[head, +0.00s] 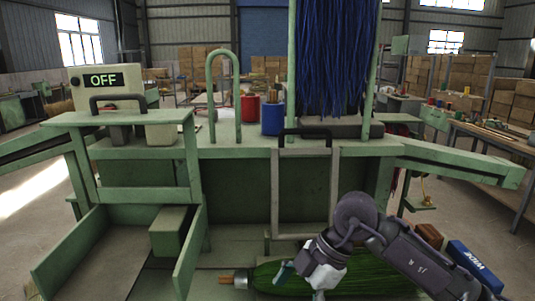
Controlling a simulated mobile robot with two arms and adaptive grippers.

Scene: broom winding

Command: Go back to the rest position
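My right arm comes in from the right, and its gripper (300,275) is low in the middle of the view. It is over or in front of a green bristle bundle (375,273) with a wooden handle end (228,280) poking out to the left. I cannot tell whether the fingers are open or shut, or whether they touch the bundle. My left gripper is not in view.
A green machine bench (240,150) fills the middle, with a control box reading OFF (104,80) at its left. Blue bristles (335,50) hang above it. Red (250,107) and blue (272,118) containers stand on it. A blue box (470,265) lies at lower right.

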